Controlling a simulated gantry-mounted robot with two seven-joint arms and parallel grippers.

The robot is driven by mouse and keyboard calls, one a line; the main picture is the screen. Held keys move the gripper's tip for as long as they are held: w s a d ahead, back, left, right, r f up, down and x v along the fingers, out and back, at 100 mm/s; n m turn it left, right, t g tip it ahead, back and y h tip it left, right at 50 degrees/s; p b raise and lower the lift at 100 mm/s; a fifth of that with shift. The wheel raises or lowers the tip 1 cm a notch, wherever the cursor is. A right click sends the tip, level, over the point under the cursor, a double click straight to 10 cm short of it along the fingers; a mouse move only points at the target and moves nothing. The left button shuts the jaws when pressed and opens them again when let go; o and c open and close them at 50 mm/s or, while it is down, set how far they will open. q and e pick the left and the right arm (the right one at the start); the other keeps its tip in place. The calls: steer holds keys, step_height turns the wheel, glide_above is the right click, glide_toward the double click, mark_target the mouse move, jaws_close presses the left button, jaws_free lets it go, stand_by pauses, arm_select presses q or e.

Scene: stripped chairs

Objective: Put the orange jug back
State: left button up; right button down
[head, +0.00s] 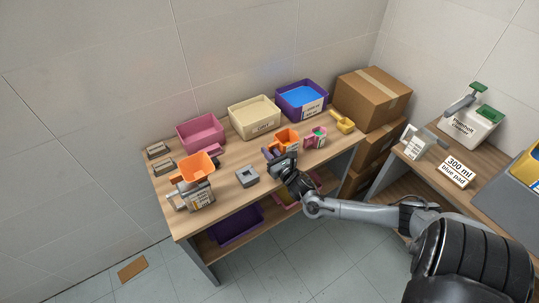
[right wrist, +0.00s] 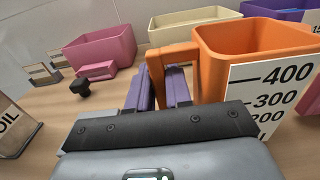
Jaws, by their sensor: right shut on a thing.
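The orange jug (head: 287,135) is at the middle of the wooden bench, upright as far as I can see. In the right wrist view the jug (right wrist: 250,45) shows a white scale with 400, 300 and 200 marks, and its handle faces my gripper. My right gripper (head: 277,157) has its purple fingers shut on the jug's handle; the fingers also show in the right wrist view (right wrist: 160,85). The jug's base is hidden, so I cannot tell whether it touches the bench. My left gripper is not in view.
Pink (head: 200,131), cream (head: 254,118) and purple (head: 301,100) bins line the bench's back. An orange funnel (head: 197,166) stands over a labelled can at left. A grey block (head: 247,177), a pink cup (head: 315,137) and a yellow scoop (head: 342,121) are nearby. Cardboard boxes (head: 371,95) stand right.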

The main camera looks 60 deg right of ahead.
steer(key=shift+f, duration=0.4)
steer(key=shift+f, duration=0.15)
steer(key=c, duration=1)
jaws_free()
steer(key=shift+c, duration=0.2)
